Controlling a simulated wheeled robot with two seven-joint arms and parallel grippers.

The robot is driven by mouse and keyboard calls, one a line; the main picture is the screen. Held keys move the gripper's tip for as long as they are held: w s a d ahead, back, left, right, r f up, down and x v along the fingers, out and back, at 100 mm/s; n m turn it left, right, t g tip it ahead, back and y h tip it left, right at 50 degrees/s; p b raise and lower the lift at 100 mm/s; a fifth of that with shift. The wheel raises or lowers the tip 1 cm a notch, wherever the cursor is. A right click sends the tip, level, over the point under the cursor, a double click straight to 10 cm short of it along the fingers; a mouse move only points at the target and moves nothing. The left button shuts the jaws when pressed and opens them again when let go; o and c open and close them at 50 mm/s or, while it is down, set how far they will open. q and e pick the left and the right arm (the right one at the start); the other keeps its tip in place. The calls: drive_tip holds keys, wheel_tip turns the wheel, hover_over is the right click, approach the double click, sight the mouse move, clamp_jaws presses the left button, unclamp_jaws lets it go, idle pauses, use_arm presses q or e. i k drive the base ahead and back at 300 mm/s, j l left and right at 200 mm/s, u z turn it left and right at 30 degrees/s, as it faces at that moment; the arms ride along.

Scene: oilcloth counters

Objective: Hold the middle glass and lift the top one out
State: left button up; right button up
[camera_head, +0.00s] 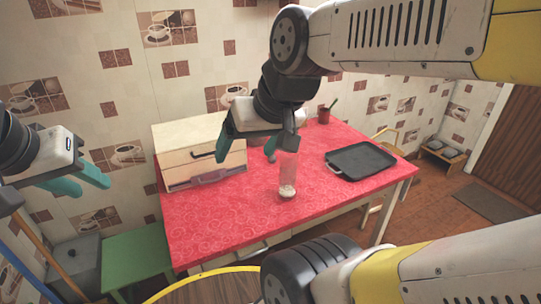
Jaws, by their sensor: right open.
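A clear glass stack (288,172) stands upright on the red-covered table, with something whitish in its bottom. I cannot make out the separate glasses. My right gripper (250,156) comes down from the upper right beside the stack's top, its fingers apart. One of its fingers overlaps the top of the stack, and I cannot tell whether they touch. My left gripper (92,187) is at the far left, away from the table, with its teal fingers apart and empty.
The red table (225,225) has a wooden bread box (200,150) at the back left, a black tray (360,161) at the right and a dark red cup (323,116) at the back. A green stool (137,252) stands left. The table's front left is clear.

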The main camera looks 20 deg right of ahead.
sight(286, 161)
drive_tip(key=k+l, duration=0.1)
drive_tip(key=l, duration=0.4)
drive_tip(key=k+l, duration=0.1)
drive_tip(key=l, duration=0.45)
drive_tip(key=l+u, duration=0.1)
drive_tip(key=l, duration=0.4)
drive_tip(key=k+l, duration=0.15)
drive_tip(key=l, duration=0.35)
